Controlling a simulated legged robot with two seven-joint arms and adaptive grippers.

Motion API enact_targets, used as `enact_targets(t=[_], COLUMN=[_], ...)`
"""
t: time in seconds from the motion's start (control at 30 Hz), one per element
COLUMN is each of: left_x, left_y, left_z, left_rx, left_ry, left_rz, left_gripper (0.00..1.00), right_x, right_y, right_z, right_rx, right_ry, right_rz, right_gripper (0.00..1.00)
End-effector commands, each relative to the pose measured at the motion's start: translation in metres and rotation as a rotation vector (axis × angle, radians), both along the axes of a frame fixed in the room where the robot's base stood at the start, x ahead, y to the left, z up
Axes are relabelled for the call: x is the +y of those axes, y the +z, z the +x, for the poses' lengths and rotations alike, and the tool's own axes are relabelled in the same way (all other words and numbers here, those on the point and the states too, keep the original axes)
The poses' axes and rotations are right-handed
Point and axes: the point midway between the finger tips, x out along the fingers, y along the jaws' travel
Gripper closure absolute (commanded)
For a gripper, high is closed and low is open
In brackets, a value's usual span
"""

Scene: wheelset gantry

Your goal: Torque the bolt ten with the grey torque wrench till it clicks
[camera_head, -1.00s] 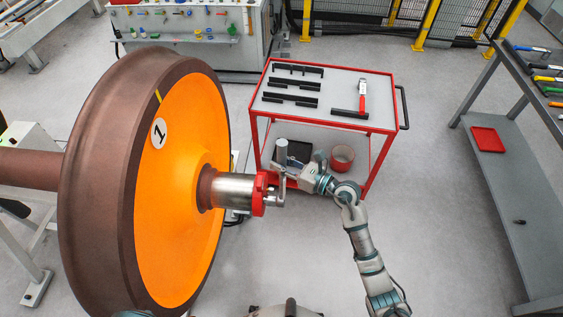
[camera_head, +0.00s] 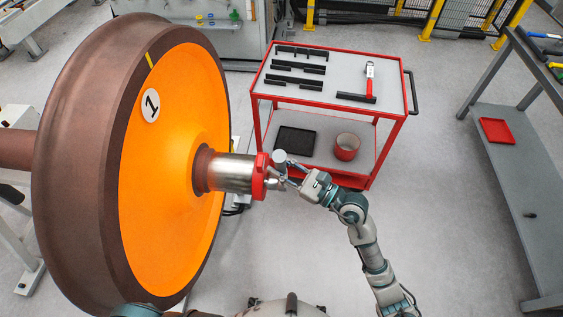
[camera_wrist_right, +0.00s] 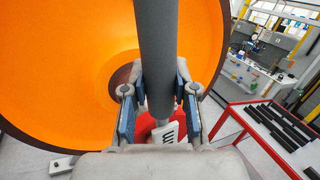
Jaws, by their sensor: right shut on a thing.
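The grey torque wrench (camera_head: 280,158) is at the outer end of the axle's steel journal (camera_head: 232,172), by its red end ring (camera_head: 260,177). In the right wrist view its dark grey handle (camera_wrist_right: 157,50) runs upright between the fingers. My right gripper (camera_head: 288,178) is shut on the wrench; its two blue-grey fingers also show in the right wrist view (camera_wrist_right: 159,118). A pale tag with dark marks (camera_wrist_right: 165,132) shows below the handle. I cannot make out bolt ten or whether the wrench is seated on it. My left gripper is not in view.
The big orange-faced wheel (camera_head: 170,150), marked 1, fills the left. A red trolley (camera_head: 335,118) stands behind my right arm, with black bars and a red-handled tool (camera_head: 369,80) on top. A grey bench (camera_head: 510,150) is at the right. Floor between them is clear.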

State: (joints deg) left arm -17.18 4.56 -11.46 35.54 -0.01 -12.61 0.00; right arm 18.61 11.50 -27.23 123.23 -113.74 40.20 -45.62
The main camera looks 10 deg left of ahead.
Motion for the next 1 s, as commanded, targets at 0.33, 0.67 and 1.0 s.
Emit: enact_targets(t=[0.33,0.67,1.0], left_x=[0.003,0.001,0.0], left_y=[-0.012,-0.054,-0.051], left_z=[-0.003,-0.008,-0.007], left_rx=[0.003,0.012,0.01], left_ry=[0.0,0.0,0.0], left_rz=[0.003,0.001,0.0], left_gripper=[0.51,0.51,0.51], right_x=[0.0,0.0,0.0], right_y=[-0.004,-0.016,-0.012], right_z=[-0.007,-0.037,-0.037], right_rx=[-0.039,-0.218,-0.221], right_ry=[0.001,-0.001,-0.001], right_rz=[0.003,0.002,0.002], right_gripper=[1.0,1.0,1.0])
